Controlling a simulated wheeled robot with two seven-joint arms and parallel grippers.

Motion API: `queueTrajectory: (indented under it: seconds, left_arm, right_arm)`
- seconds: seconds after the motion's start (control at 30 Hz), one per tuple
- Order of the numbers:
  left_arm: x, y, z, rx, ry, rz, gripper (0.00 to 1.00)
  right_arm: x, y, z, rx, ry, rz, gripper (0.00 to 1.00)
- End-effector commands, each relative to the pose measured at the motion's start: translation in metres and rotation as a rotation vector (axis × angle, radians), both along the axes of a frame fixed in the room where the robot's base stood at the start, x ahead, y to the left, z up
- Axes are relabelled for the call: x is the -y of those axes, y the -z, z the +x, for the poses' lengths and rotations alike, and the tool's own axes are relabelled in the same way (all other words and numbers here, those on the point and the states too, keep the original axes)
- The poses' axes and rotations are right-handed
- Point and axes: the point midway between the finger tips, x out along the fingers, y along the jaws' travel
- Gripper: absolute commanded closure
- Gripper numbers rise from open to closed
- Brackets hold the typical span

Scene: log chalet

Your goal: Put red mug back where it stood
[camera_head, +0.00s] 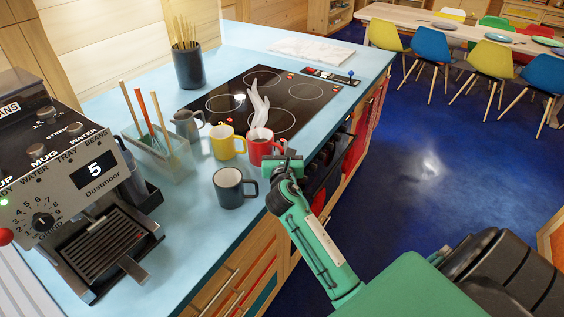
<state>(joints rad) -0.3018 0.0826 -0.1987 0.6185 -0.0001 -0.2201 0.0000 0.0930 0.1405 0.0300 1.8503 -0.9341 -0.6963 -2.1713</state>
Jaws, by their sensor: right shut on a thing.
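The red mug (260,147) is at the front edge of the light blue counter, close to the cooktop, with pale steam above it. My right gripper (284,163), green, is at the mug's right side and shut on it. The jaws partly hide the mug's lower right side, so I cannot tell whether its base touches the counter. A yellow mug (224,143) stands just left of the red mug. A dark grey mug (228,189) stands nearer to me. My left gripper is not in view.
A coffee machine (88,190) fills the left. A grey pitcher (185,124), a clear utensil box (160,160) and a dark utensil pot (188,68) stand on the counter (200,235). The black cooktop (232,95) lies behind the mugs. Blue floor is open at right.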

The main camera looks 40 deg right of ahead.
Motion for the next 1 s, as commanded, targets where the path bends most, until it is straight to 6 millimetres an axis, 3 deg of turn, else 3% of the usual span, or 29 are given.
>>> queueTrajectory:
  seconds: [0.4, 0.8, 0.83, 0.9, 1.0]
  left_arm:
    - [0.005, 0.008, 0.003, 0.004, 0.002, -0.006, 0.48]
    - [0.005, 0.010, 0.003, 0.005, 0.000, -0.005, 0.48]
    - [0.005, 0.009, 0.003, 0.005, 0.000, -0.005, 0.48]
    - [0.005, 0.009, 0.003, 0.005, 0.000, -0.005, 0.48]
    - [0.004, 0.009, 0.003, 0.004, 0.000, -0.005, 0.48]
  right_arm:
    - [0.000, 0.044, 0.000, 0.002, -0.001, 0.000, 1.00]
    - [0.000, 0.049, 0.000, 0.002, -0.001, -0.002, 1.00]
    - [0.000, 0.049, 0.000, 0.000, -0.001, -0.001, 0.85]
    - [0.000, 0.049, 0.000, 0.000, -0.001, -0.001, 0.71]
    - [0.000, 0.049, 0.000, 0.000, -0.001, -0.001, 0.69]
